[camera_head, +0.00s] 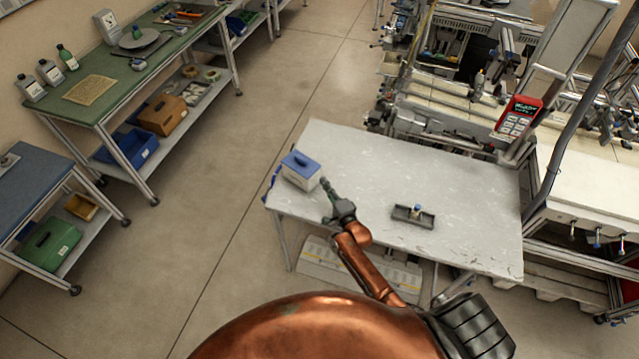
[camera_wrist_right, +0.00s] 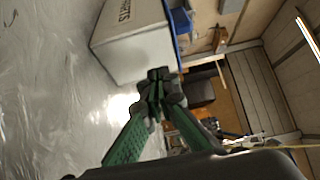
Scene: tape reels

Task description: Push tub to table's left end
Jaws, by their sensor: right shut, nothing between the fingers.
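The tub (camera_head: 301,171) is a white box with a blue lid and a dark handle. It stands at the left end of the light grey table (camera_head: 460,188), close to the left edge. My right gripper (camera_head: 326,184) is shut and empty, just to the right of the tub. In the right wrist view the tub's white side (camera_wrist_right: 138,50) with dark lettering is just ahead of the closed green-and-black fingertips (camera_wrist_right: 156,80). Whether they touch it I cannot tell. My left gripper is not in view.
A small dark tray (camera_head: 413,217) with a little object in it sits right of my arm on the table. Something blue (camera_head: 271,183) shows at the table's left edge. A red handheld device (camera_head: 518,117) stands behind the table's right part. Open floor lies to the left.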

